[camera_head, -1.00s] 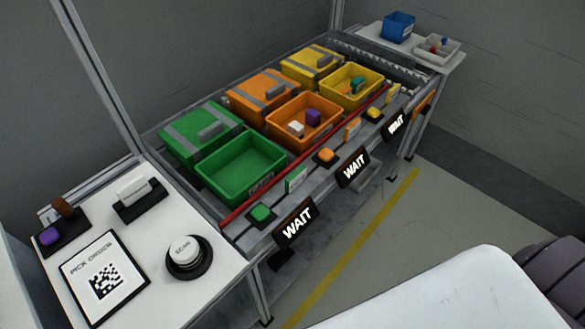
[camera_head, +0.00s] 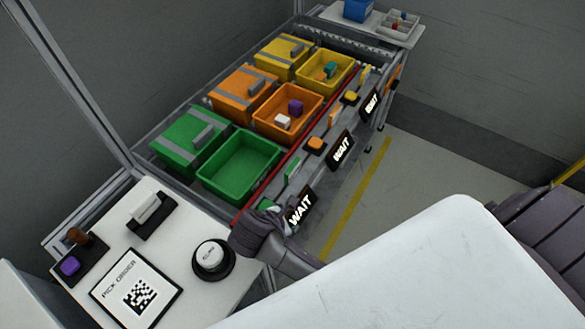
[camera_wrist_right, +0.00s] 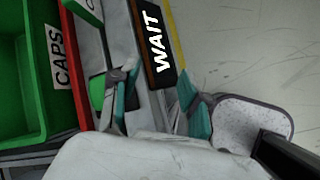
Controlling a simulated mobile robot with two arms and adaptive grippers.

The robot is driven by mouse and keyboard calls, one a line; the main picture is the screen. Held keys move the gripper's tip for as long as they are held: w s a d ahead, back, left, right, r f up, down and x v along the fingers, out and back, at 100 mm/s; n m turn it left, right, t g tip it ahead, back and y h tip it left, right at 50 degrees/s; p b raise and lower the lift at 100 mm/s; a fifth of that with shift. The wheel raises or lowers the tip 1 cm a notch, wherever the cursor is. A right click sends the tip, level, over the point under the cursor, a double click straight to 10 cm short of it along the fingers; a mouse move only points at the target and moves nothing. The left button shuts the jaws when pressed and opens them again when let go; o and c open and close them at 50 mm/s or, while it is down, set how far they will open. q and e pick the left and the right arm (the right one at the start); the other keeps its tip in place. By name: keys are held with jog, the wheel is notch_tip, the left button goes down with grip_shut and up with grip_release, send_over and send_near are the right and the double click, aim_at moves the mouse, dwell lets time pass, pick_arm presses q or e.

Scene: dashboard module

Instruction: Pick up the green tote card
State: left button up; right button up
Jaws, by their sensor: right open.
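The green tote card (camera_head: 292,169) stands upright on the rail in front of the open green tote (camera_head: 213,181). Part of the card shows at the top of the right wrist view (camera_wrist_right: 88,10). My right gripper (camera_head: 284,214) is at the front edge of the rail, beside the nearest WAIT sign and the green button (camera_head: 266,203). In the right wrist view its teal-padded fingers (camera_wrist_right: 158,102) are apart with nothing between them but the rail edge below. It is short of the card and not touching it. My left gripper is not in view.
The nearest WAIT sign (camera_head: 300,207) stands close to the right gripper. A red rail (camera_head: 283,172) runs between totes and cards. The white side table holds a scan button (camera_head: 211,255) and a pick order sheet (camera_head: 137,288). Orange and yellow totes lie beyond.

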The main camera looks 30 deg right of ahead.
aim_at(292, 167)
jog(key=w+r+n+h, duration=0.1)
jog(key=w+r+n, duration=0.1)
jog(key=w+a+r+n+t+h, duration=0.1)
jog(key=w+r+n, duration=0.1)
jog(key=r, duration=0.1)
jog(key=w+r+n+t+h, duration=0.1)
jog(key=w+r+n+h, duration=0.1)
jog(key=shift+w+a+r, duration=0.1)
jog(key=shift+a+r, duration=0.15)
jog(key=shift+a, duration=0.15)
jog(key=shift+w+r+n, duration=0.2)
jog(key=shift+w+n, duration=0.05)
jog(key=shift+n, duration=0.15)
jog(key=shift+h, duration=0.3)
jog(key=x, duration=0.8)
jog(key=shift+w+r+p, duration=0.1)
jog(key=shift+w+p, duration=0.05)
jog(key=shift+p, duration=0.25)
jog(key=x, duration=0.5)
jog(key=shift+w+d+p, duration=0.15)
jog(key=shift+w+p, duration=0.2)
jog(key=shift+p, duration=0.05)
grip_shut()
